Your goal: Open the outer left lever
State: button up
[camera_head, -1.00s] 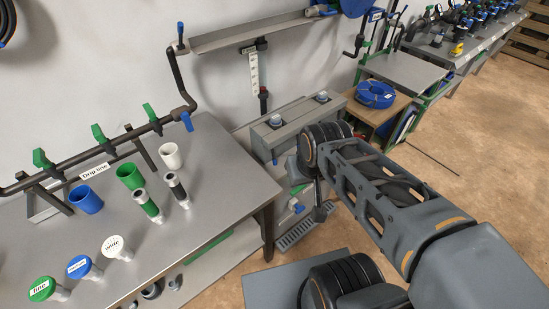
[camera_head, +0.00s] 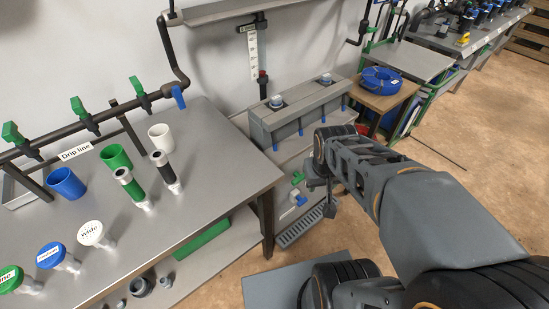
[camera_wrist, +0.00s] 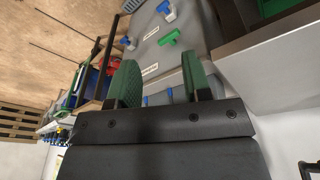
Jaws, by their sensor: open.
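A dark pipe labelled "Drip line" (camera_head: 76,151) runs along the wall behind the left bench. It carries green levers: the leftmost (camera_head: 14,133), a middle one (camera_head: 78,106) and a right one (camera_head: 136,86). A blue lever (camera_head: 178,96) sits at the pipe's right end. All the green levers stick up from the pipe. My gripper (camera_wrist: 160,82) is open and empty, with two green fingers. In the head view my arm's end hangs right of the bench, well away from these levers. The wrist view shows none of the drip-line levers.
The bench (camera_head: 215,165) holds blue, green and white cups and several capped fittings. A grey tank unit (camera_head: 300,108) stands right of it. Green (camera_wrist: 169,37) and blue (camera_wrist: 127,43) handles on a grey panel lie beyond my fingers. Open floor (camera_head: 470,170) is at right.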

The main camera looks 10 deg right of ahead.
jog(key=w+d+f+t+h+b, duration=0.15)
jog(key=w+d+f+b, duration=0.3)
jog(key=f, duration=0.45)
jog(key=w+d+f+t+h+b, duration=0.1)
jog(key=w+d+f+t+b, duration=0.2)
jog(key=f+b, duration=0.4)
jog(key=n+t+y+b, duration=0.4)
jog(key=n+t+y, duration=0.2)
jog(key=t+y, duration=0.45)
send_near(276, 146)
jog(key=shift+g+y, duration=0.3)
jog(key=shift+g, duration=0.1)
jog(key=x, duration=0.3)
jog(key=b+x, duration=0.1)
jog(key=x, duration=0.3)
jog(key=b+x, duration=0.1)
jog(key=x, duration=0.2)
jog(key=shift+w+r, duration=0.35)
jog(key=shift+w, duration=0.05)
jog(key=shift+c, duration=0.2)
grip_shut()
